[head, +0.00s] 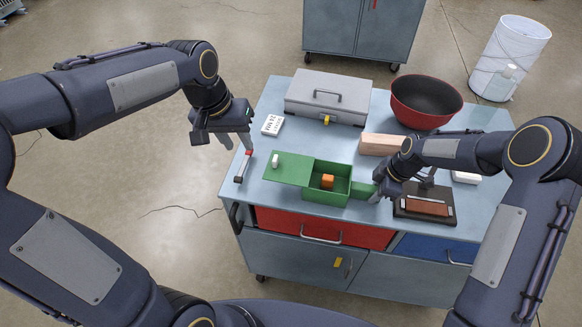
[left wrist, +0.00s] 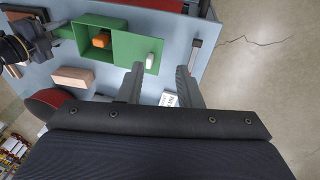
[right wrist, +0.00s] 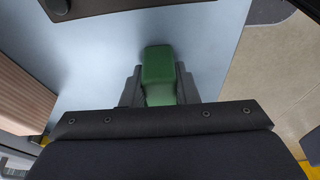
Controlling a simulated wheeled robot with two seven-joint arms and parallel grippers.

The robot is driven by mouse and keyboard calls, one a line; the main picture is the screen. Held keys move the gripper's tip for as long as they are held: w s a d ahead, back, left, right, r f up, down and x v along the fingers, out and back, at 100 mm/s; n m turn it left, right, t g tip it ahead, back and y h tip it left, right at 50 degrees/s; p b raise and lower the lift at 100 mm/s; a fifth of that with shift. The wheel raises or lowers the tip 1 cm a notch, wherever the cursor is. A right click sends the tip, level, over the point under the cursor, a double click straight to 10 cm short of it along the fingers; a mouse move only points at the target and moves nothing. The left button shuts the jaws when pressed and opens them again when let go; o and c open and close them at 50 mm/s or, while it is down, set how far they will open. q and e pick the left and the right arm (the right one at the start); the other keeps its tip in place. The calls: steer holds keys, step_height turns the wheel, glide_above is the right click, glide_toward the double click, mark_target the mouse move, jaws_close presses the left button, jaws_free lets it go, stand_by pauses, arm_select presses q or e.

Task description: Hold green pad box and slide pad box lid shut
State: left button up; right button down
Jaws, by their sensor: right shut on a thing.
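The green pad box (head: 327,194) sits on the cart top with its inside partly open, and an orange block (head: 327,181) lies in it. Its green lid (head: 288,168) is slid out to the left and has a white knob (head: 275,160) near its far left end. My right gripper (head: 376,193) is shut on the box's green handle (right wrist: 158,75) at the right side. My left gripper (left wrist: 162,85) is open and empty, left of the lid and above the table. In the left wrist view the white knob (left wrist: 151,59) appears just beyond its fingers.
A grey case (head: 328,96), a red bowl (head: 426,100) and a wooden block (head: 381,145) stand behind the box. A white card (head: 272,125) and a red-and-grey tool (head: 243,166) lie left. A dark tray with a brown block (head: 426,207) is at right.

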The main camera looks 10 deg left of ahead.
arm_select(q)
steer(key=g+y, duration=0.2)
glide_above(276, 158)
steer(key=shift+m, duration=0.3)
step_height(276, 158, down, 8)
steer(key=shift+s+a+f, duration=0.1)
steer(key=shift+a, duration=0.05)
steer(key=shift+f, duration=4.6)
steer(key=shift+c, duration=0.3)
jaws_close()
steer(key=d, duration=1.1)
steer(key=shift+d, duration=0.2)
steer(key=shift+o, duration=0.9)
jaws_free()
